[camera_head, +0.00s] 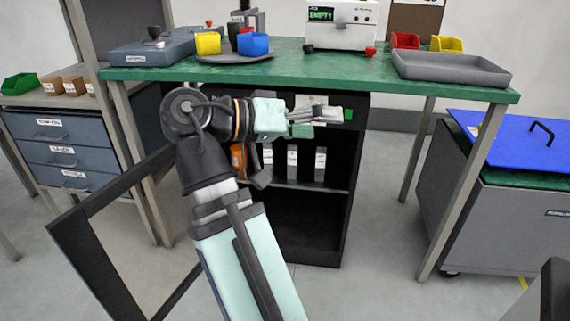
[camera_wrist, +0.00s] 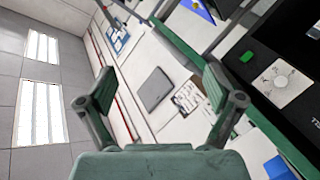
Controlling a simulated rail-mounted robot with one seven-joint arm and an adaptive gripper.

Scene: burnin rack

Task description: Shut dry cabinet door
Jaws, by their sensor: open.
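The dry cabinet (camera_head: 345,215) is a black cabinet under the green bench in the head view. Its door (camera_head: 75,240), a dark frame with a clear pane, stands swung wide open at the lower left. Inside, a shelf holds several small labelled boxes (camera_head: 292,163) and an orange item (camera_head: 238,160). My gripper (camera_head: 338,115) is in front of the upper part of the cabinet, just below the bench edge, pointing right. It is open and empty, apart from the door. The wrist view shows its two spread fingers (camera_wrist: 158,90) with nothing between them. My arm hides part of the cabinet's left side.
The green bench (camera_head: 300,65) carries a white tester (camera_head: 342,25), a grey tray (camera_head: 450,70) and coloured bins. A blue-lidded grey cart (camera_head: 480,205) stands at the right. A drawer unit (camera_head: 60,150) stands at the left. Bench legs flank the cabinet; one is close to the door.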

